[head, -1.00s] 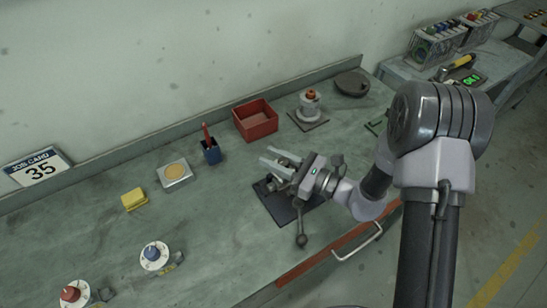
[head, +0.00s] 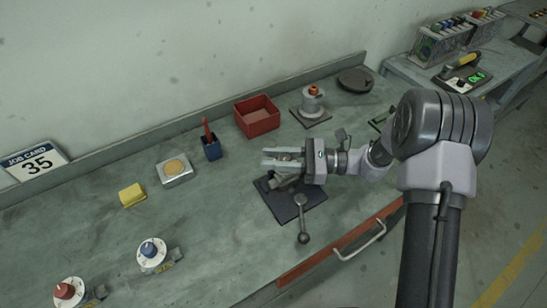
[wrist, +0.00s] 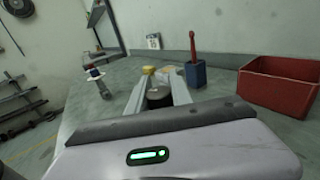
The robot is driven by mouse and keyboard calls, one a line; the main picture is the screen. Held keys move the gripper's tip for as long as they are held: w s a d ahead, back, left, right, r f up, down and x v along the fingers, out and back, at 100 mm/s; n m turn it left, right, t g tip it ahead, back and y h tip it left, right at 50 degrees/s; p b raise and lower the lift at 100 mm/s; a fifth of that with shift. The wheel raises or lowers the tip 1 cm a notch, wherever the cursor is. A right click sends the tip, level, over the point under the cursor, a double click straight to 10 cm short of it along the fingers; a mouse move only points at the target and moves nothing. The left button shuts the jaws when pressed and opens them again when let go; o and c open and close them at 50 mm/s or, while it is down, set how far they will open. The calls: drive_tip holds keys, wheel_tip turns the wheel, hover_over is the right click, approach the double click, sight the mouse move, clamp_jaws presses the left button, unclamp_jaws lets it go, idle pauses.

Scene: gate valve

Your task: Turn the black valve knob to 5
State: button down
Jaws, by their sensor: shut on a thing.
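The dark base plate (head: 268,205) lies on the bench with a grey vise-like body (head: 287,184) on it, and a lever with a ball end (head: 303,222) sticks out toward the front edge. My gripper (head: 284,158) is over this body, its two pale fingers pointing left. In the wrist view a black round knob (wrist: 158,98) sits between the fingers, and my gripper is shut on it. The knob is mostly hidden by my gripper in the head view. I cannot read any numbers or pointer on it.
A red bin (head: 257,117), a blue holder (head: 211,149) and a flanged fitting with an orange top (head: 313,104) stand behind. A blue-topped dial (head: 152,253) and a red-topped dial (head: 68,292) are front left.

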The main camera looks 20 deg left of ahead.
idle(0.3)
drive_tip(key=c, duration=1.1)
unclamp_jaws()
drive_tip(key=shift+c, duration=0.2)
drive_tip(key=p+v, duration=0.3)
drive_tip(key=v, duration=1.4)
drive_tip(key=shift+d, duration=0.2)
drive_tip(key=shift+w, duration=0.15)
